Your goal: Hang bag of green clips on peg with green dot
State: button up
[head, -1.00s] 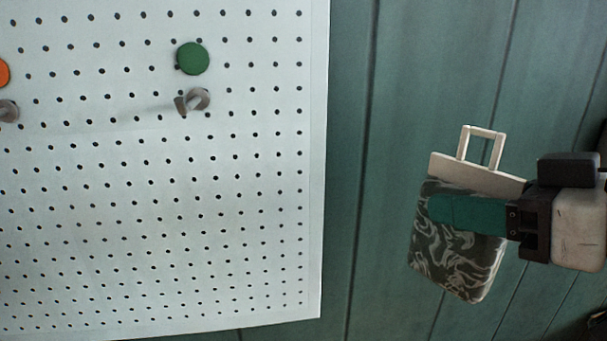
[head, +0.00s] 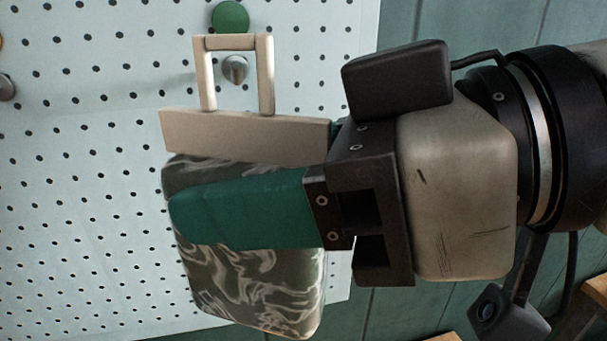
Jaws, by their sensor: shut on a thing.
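My gripper (head: 245,210) is shut on the bag (head: 255,285), a dark grey-green marbled pouch with a beige header and a rectangular beige loop (head: 265,75) on top. A green finger lies across the bag's near face; the other finger is hidden behind it. The bag hangs in front of the pegboard, tilted slightly. The green dot (head: 231,17) shows just above the loop. The peg (head: 235,69) below that dot shows through the loop's opening. I cannot tell from this view whether the peg tip passes through the loop. Clips inside the bag are not visible.
The white pegboard (head: 80,200) fills the left side. Another grey peg (head: 6,88) shows at the left edge, beneath a sliver of an orange dot (head: 1,41). A green plank wall (head: 395,320) lies behind, right of the board.

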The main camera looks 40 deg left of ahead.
jog(key=w+a+f, duration=0.1)
jog(key=w+a, duration=0.4)
jog(key=a, duration=0.1)
jog(key=shift+w+a+f, duration=0.3)
jog(key=shift+w+a, duration=0.1)
dwell(0.8)
dwell(0.6)
jog(key=o, duration=1.2)
jog(key=shift+w+d, duration=0.1)
jog(key=b+v, duration=0.2)
jog(key=v, duration=0.8)
jog(key=shift+d, duration=0.3)
